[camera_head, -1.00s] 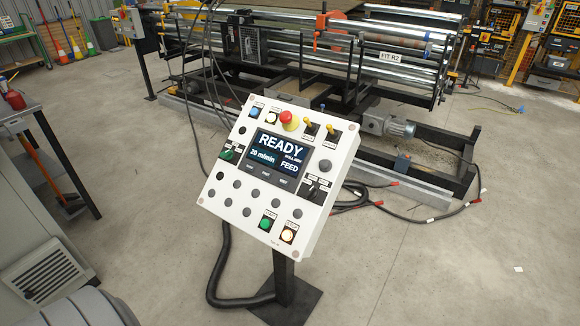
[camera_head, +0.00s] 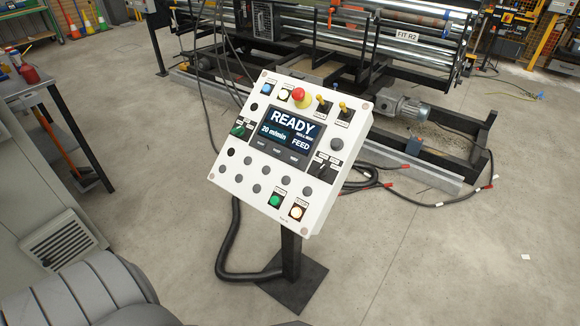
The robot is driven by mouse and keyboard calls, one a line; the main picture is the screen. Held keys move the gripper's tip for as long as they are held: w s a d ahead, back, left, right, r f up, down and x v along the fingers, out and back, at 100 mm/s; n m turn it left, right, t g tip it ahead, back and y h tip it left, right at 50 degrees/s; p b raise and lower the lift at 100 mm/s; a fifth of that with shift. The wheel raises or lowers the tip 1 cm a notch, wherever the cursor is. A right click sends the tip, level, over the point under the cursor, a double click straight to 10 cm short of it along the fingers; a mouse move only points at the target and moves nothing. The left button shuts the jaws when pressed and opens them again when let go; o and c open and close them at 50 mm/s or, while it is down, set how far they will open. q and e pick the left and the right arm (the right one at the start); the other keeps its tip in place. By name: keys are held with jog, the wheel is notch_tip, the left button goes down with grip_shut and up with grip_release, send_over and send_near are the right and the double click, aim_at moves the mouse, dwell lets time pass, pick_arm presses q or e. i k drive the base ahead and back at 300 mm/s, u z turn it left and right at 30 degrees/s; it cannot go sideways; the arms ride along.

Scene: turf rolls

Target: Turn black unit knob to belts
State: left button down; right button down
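A white control panel (camera_head: 262,188) stands tilted on a dark post in the middle of the head view. Its screen (camera_head: 285,137) reads READY, 20 m/min and FEED. A black selector knob (camera_head: 322,167) with small labels around it sits on the panel's right side; its labels are too small to read. A green selector knob (camera_head: 238,131) sits on the left side. A red mushroom button (camera_head: 299,95) on yellow is at the top. Neither of my grippers is in view, and nothing touches the panel.
A roller machine (camera_head: 340,60) with a motor (camera_head: 407,108) stands behind the panel. Black cables (camera_head: 420,204) lie on the floor at right. A table (camera_head: 30,82) with red containers and a grey cabinet (camera_head: 40,215) are at left.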

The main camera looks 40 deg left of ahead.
aim_at(321, 172)
jog(key=z, duration=1.75)
jog(key=k, duration=0.4)
jog(key=u, duration=1.15)
